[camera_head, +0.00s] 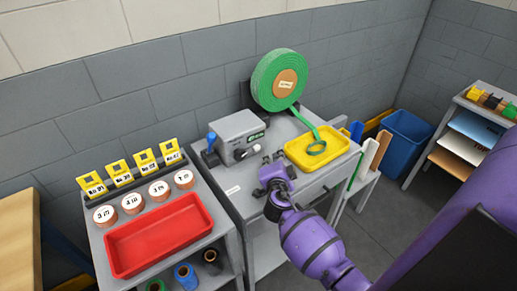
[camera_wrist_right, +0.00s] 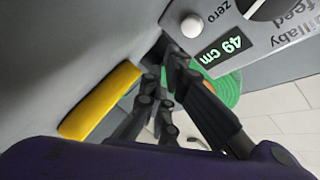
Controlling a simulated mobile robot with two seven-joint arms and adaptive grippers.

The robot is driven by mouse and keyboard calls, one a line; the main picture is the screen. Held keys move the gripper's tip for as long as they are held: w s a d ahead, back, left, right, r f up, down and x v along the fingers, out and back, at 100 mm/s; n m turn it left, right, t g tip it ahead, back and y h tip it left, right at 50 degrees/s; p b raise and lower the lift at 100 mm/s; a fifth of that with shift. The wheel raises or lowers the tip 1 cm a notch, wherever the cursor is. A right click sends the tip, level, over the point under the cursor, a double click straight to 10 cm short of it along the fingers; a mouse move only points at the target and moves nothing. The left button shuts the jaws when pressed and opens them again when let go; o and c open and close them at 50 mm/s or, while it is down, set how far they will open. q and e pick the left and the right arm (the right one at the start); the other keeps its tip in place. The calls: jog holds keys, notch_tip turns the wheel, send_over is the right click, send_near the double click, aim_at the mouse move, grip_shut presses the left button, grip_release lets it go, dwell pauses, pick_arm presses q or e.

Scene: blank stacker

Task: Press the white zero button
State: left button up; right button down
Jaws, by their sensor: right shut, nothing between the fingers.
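The white zero button (camera_wrist_right: 192,26) is a small round button on the grey machine's front panel, beside the printed word "zero" and a green display reading 49 cm. In the head view the grey machine (camera_head: 232,126) stands on the grey table, but I cannot clearly pick out the button there. My right gripper (camera_head: 273,158) is shut and empty just in front of the machine. In the right wrist view the right gripper's dark fingers (camera_wrist_right: 160,78) are below and left of the button, apart from it in the picture. My left gripper is not in view.
A green roll (camera_head: 276,80) stands behind the machine, its strip running into a yellow tray (camera_head: 338,145). A blue bin (camera_head: 402,138) stands at the right.

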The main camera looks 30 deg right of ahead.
aim_at(257, 148)
jog(key=shift+w+a+f+b, duration=0.1)
jog(key=shift+w+f+b, duration=0.1)
jog(key=shift+w, duration=0.25)
jog(key=shift+w+f+b, duration=0.1)
jog(key=shift+w+b, duration=0.05)
jog(key=shift+w, duration=0.25)
jog(key=shift+w+r, duration=0.15)
jog(key=shift+w, duration=0.15)
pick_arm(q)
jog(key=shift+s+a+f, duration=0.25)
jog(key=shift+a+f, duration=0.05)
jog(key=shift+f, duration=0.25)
pick_arm(e)
jog(key=shift+w+r, duration=0.1)
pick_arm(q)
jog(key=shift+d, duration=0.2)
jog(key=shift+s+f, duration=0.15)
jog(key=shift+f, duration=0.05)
pick_arm(e)
jog(key=shift+w+b, duration=0.35)
jog(key=shift+b, duration=0.1)
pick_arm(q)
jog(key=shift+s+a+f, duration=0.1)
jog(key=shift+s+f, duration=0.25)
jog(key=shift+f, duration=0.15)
